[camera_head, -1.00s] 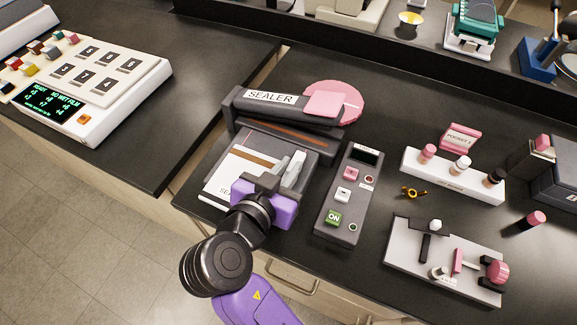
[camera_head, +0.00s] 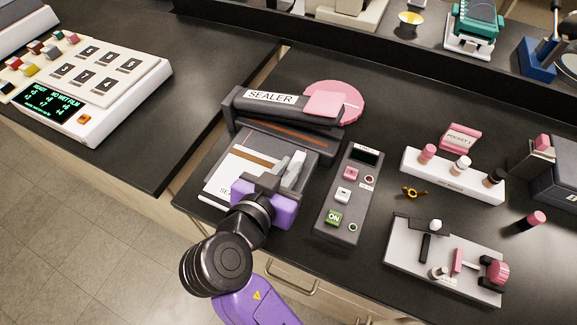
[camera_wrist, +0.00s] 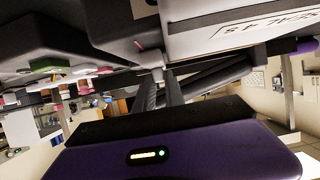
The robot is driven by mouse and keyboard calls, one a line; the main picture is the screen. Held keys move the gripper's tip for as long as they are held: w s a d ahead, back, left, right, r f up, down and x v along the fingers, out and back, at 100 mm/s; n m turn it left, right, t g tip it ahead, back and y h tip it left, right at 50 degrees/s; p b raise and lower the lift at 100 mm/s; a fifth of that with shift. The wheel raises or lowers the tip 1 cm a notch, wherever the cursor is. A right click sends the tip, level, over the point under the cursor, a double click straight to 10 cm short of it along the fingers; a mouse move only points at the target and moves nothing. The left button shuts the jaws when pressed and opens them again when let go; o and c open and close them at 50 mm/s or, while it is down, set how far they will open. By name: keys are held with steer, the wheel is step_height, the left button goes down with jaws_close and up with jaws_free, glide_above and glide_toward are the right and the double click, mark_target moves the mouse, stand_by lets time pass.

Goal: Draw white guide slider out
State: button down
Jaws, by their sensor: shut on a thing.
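The sealer (camera_head: 250,122) stands near the counter's front edge, with its grey and white bed (camera_head: 237,172) facing my arm. The white guide slider (camera_head: 296,166) is a small pale piece on the bed's right side. My purple gripper (camera_head: 276,183) is at the front right of the bed, shut on the slider. In the wrist view, the two dark fingers (camera_wrist: 160,88) reach up to a small white part (camera_wrist: 150,56) under the sealer's edge. The gripper partly hides the slider, and the exact contact is hard to see.
A grey control box (camera_head: 347,195) with a green ON button stands close to the right of the gripper. A white rack (camera_head: 453,179) and a grey fixture plate (camera_head: 410,258) lie farther right. Floor is open in front of the counter.

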stand_by(0.3)
steer(key=shift+s+d, duration=0.25)
steer(key=shift+d, duration=0.35)
steer(key=shift+s+d, duration=0.2)
steer(key=shift+d, duration=0.4)
steer(key=c, duration=1.4)
jaws_free()
steer(key=shift+d, duration=0.1)
steer(key=b+v, duration=0.1)
steer(key=v, duration=0.7)
steer(key=shift+w, duration=0.1)
